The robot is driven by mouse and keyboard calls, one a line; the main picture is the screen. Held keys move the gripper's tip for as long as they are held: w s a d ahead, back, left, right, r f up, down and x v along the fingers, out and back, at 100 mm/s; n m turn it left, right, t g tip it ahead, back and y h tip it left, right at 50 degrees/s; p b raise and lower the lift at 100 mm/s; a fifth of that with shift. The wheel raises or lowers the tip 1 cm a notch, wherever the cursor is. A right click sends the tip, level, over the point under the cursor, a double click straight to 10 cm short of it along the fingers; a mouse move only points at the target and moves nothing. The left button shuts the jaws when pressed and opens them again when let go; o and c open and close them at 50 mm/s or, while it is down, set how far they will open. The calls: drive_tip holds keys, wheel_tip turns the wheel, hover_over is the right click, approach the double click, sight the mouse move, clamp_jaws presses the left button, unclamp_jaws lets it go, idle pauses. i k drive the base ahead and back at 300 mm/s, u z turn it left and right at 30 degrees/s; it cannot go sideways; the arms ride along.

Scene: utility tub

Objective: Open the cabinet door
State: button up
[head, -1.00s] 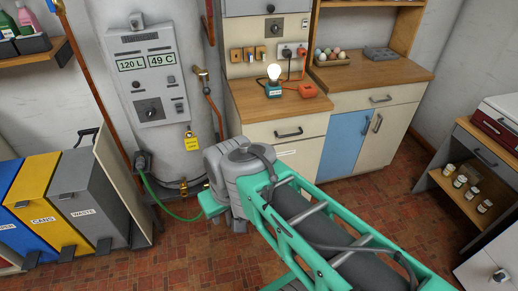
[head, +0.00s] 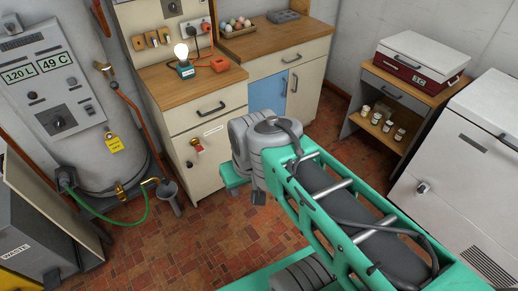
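A cream cabinet (head: 207,92) with a wooden top stands left of my arm. Its drawer (head: 222,103) has a dark bar handle and is shut. Below the drawer is a shut cream door (head: 209,163) with a small label and a red-and-brass item (head: 197,146) hanging at its upper left. To the right, a second cabinet has a blue door (head: 268,98) and a cream door (head: 304,90) with a dark handle, both shut. The frames do not show which door is meant. My green and grey arm covers part of the fronts; my gripper does not show.
A grey boiler (head: 85,115) with a green hose and pipes stands at left, with a waste bin (head: 30,215) in front. A white chest (head: 455,165) and an open shelf unit (head: 385,100) stand at right. Brick floor is bare before the cream cabinet.

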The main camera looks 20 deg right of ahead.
sight(201, 172)
drive_tip(key=z, duration=0.15)
drive_tip(key=i, duration=0.5)
drive_tip(key=u, duration=1.8)
drive_tip(key=k, duration=0.2)
drive_tip(key=z, duration=0.6)
drive_tip(key=i, duration=0.15)
drive_tip(key=u, duration=0.45)
